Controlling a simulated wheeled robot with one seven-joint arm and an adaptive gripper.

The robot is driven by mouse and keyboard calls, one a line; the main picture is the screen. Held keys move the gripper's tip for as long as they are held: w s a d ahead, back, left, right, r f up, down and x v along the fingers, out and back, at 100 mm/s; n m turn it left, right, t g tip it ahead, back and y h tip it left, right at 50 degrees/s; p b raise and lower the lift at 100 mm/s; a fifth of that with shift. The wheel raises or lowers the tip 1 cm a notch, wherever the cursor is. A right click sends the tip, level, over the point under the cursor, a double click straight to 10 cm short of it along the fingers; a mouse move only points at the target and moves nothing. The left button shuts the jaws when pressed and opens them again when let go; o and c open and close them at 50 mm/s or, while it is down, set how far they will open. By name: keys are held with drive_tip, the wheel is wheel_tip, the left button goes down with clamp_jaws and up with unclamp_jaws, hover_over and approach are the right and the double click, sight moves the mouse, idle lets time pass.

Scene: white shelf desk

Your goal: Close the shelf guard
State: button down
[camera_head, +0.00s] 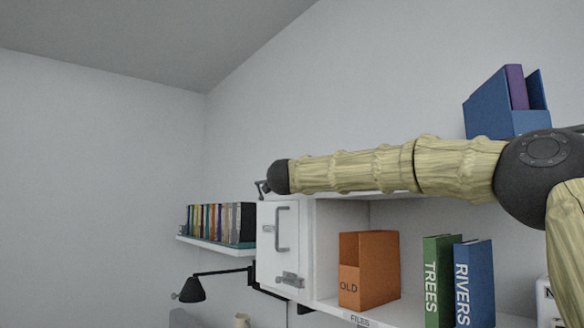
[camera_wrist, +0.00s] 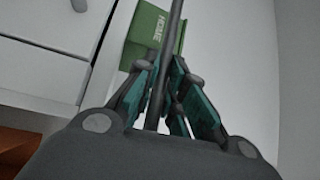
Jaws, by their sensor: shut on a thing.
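My gripper (camera_wrist: 168,72) is shut on a dark thin rod (camera_wrist: 175,22) in the wrist view. The rod runs between the teal-padded fingers and out past the top edge. I cannot tell how the rod joins the shelf or whether it is the shelf guard. In the head view, my gripper (camera_head: 262,188) shows small and dark at the left end of my arm, just above the white cabinet (camera_head: 271,250). The fingertips and rod are not clear there.
The cabinet's left panel has a handle (camera_head: 283,228) and latch. Orange file (camera_head: 369,270), green book (camera_head: 438,280) and blue book (camera_head: 474,285) stand right of it. Left are a book shelf (camera_head: 215,245) and lamp (camera_head: 193,290). A green HOME book (camera_wrist: 146,28) is near the rod.

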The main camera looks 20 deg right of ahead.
drive_tip(key=shift+w+d+r+m+g+y+p, duration=0.25)
drive_tip(key=shift+d+m+g+p, duration=0.4)
drive_tip(key=shift+p, duration=0.9)
drive_tip(key=shift+w+d+m+g+y+p, duration=0.15)
drive_tip(key=shift+d+m+g+y+p, duration=0.25)
drive_tip(key=shift+m+g+p, duration=0.8)
drive_tip(key=shift+n+t+p, duration=0.25)
drive_tip(key=shift+t+p, duration=0.15)
drive_tip(key=shift+t, duration=0.05)
drive_tip(key=c, duration=1.5)
unclamp_jaws()
drive_tip(key=shift+d+f, duration=0.1)
drive_tip(key=shift+d, duration=0.05)
